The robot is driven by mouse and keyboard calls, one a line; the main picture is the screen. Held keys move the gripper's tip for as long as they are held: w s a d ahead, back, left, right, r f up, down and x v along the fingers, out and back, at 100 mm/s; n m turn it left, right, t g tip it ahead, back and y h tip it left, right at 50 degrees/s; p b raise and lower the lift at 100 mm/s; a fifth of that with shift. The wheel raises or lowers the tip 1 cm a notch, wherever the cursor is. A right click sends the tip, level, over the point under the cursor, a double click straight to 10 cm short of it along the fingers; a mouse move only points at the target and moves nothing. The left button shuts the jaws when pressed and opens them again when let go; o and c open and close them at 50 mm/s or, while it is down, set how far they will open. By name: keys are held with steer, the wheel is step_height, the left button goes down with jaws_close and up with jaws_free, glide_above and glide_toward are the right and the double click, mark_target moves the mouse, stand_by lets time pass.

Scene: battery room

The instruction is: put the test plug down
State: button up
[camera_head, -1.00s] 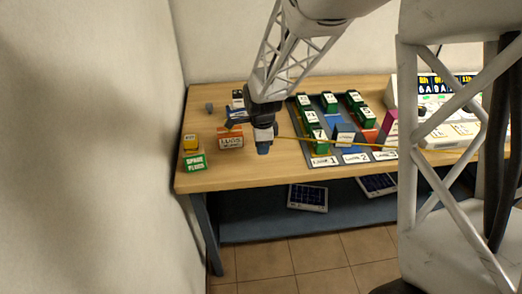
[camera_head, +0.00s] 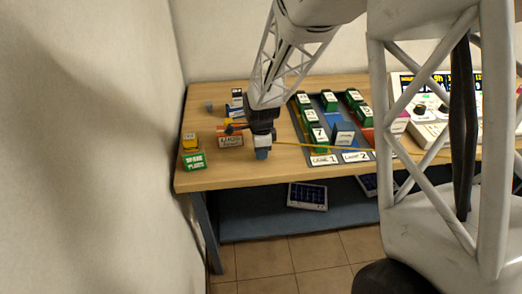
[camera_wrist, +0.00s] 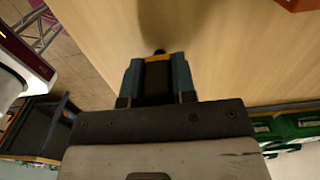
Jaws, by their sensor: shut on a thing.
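My gripper (camera_head: 261,154) is over the left part of the wooden table, just left of the lane tray. In the wrist view my gripper (camera_wrist: 156,78) has its two blue fingers shut on the test plug (camera_wrist: 157,74), a black body with a yellow band and a dark tip. The tip points at the bare tabletop, and a shadow lies beside it. I cannot tell whether the tip touches the wood. In the head view the plug is hidden by the fingers. A yellow lead (camera_head: 300,144) runs right from the gripper across the tray.
The grey lane tray (camera_head: 292,110) holds several green blocks and a blue one. A white-labelled box (camera_head: 230,141), a yellow block (camera_head: 190,141) and a green spare-fuses box (camera_head: 195,161) stand left of my gripper. A console (camera_head: 432,125) stands at right.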

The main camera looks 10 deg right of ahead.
steer(key=shift+f, duration=0.15)
steer(key=o, duration=0.9)
step_height(320, 180, up, 12)
steer(key=shift+r, duration=0.15)
stand_by(0.4)
stand_by(0.7)
